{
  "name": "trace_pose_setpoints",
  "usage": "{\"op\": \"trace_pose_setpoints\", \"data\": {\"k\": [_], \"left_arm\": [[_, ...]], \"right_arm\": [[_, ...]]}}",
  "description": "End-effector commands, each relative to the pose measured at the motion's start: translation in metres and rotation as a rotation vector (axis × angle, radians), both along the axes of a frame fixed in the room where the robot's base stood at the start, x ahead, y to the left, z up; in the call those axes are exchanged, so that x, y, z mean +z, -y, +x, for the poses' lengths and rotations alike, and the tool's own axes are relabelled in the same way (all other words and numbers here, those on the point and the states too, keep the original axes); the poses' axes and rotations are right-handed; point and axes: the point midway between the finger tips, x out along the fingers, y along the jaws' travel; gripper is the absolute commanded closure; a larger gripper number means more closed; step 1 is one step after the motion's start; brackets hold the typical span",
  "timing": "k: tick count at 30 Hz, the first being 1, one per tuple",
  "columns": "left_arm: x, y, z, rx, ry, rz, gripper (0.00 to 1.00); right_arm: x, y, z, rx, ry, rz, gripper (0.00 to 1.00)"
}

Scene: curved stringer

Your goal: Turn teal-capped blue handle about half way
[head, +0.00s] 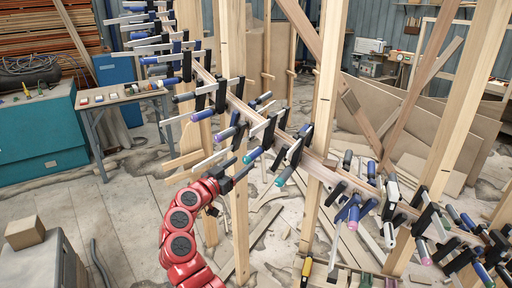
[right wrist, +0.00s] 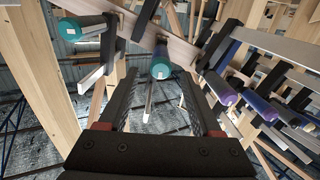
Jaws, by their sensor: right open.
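A blue handle with a teal cap (head: 252,155) hangs from a black clamp on the curved wooden stringer (head: 262,122). In the right wrist view this teal-capped handle (right wrist: 160,67) shows end-on, in the gap between my fingers near their tips. My right gripper (head: 241,169), on the red arm, is open around the line of the handle. In the wrist view the fingers (right wrist: 160,88) stand apart on both sides, with no clear contact. A second teal-capped blue handle (head: 284,177) sits close by; it seems to be the larger one (right wrist: 82,28) in the wrist view. My left gripper is out of view.
Many clamps with coloured handles crowd the stringer on both sides. An upright wooden post (head: 236,215) stands right beside my gripper, another (head: 322,125) further right. A pink-capped handle (head: 226,133) is just up and left. Floor at lower left is open, beside a grey cabinet (head: 40,262).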

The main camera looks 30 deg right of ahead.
Motion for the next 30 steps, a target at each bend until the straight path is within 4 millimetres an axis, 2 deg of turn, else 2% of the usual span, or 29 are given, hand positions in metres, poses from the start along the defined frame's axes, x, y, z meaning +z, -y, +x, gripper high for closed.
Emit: {"op": "trace_pose_setpoints", "data": {"k": [1,9,16,26,30], "left_arm": [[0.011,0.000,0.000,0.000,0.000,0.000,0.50],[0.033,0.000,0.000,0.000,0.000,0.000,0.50],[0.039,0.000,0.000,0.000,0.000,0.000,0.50],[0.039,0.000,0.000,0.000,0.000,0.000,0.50],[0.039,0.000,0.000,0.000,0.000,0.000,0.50]], "right_arm": [[0.005,0.013,0.005,-0.006,-0.005,-0.001,0.34],[0.003,0.063,0.034,-0.001,-0.005,-0.001,0.34],[0.001,0.080,0.044,0.002,-0.001,0.000,0.34],[-0.001,0.082,0.046,0.003,-0.002,0.000,0.34],[-0.001,0.082,0.046,0.003,-0.002,-0.001,0.58]]}}
